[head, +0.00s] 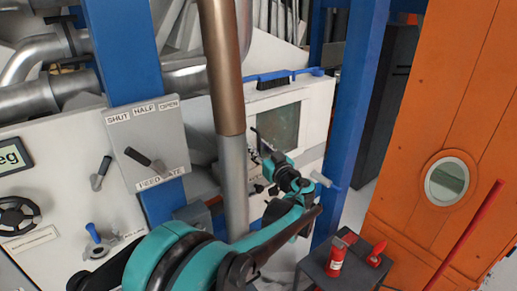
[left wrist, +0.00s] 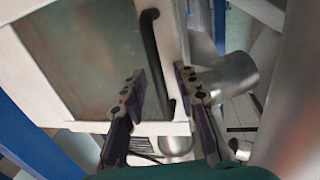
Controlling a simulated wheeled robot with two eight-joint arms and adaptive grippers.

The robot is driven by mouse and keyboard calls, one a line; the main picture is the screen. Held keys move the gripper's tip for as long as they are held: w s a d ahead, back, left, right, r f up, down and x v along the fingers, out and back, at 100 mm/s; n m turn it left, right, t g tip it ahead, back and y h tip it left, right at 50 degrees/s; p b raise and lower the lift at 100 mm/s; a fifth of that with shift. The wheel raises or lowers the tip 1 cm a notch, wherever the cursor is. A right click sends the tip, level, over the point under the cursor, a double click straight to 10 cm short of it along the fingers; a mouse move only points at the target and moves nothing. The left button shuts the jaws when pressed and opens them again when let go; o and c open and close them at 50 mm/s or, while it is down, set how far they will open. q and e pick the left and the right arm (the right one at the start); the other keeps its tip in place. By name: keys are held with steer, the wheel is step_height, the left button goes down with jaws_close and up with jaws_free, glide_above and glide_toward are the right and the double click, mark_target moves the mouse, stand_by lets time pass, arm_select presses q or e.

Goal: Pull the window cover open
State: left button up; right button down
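The window cover is a greenish pane in a white frame; it shows on the white housing in the head view (head: 278,128) and large at the left wrist view's upper left (left wrist: 85,50). A black bar handle (left wrist: 153,50) runs down its right side. My left gripper (left wrist: 158,74) is open, with one dark finger on each side of the handle's line; I cannot tell whether either touches it. In the head view my left gripper (head: 264,153) is at the window's lower left and hides that corner. My right gripper is not in view.
A brown and grey vertical pipe (head: 222,80) stands left of the window, close to my left arm. A blue post (head: 355,110) rises on the right. A blue-handled brush (head: 275,79) lies on the housing. A red canister (head: 337,257) stands on a dark stand at the lower right.

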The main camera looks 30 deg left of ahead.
arm_select(q)
steer(key=shift+r, duration=0.1)
jaws_close()
stand_by(0.3)
